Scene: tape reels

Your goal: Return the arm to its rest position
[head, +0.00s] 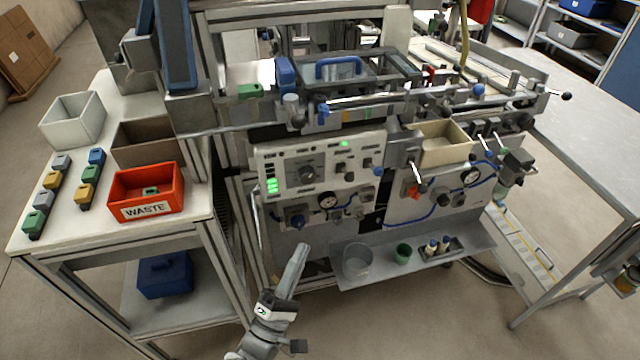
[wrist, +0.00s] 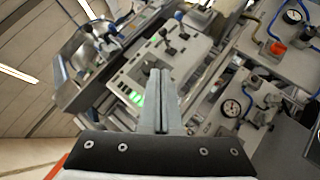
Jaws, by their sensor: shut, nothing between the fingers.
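My gripper (head: 301,254) is low in the middle of the head view, in front of the machine and to the right of the white side table. Its long grey fingers point up and away. In the wrist view my gripper (wrist: 160,75) has its two fingers side by side and shut, with nothing between them. Behind the fingertips the wrist view shows the control panel (wrist: 140,72) with lit green lights. The same control panel (head: 281,168) stands above and beyond my gripper in the head view. My gripper appears apart from the machine.
The white side table (head: 60,235) carries a red waste bin (head: 163,207), a white bin (head: 73,134), a brown bin and several coloured blocks. Floor is open at front right.

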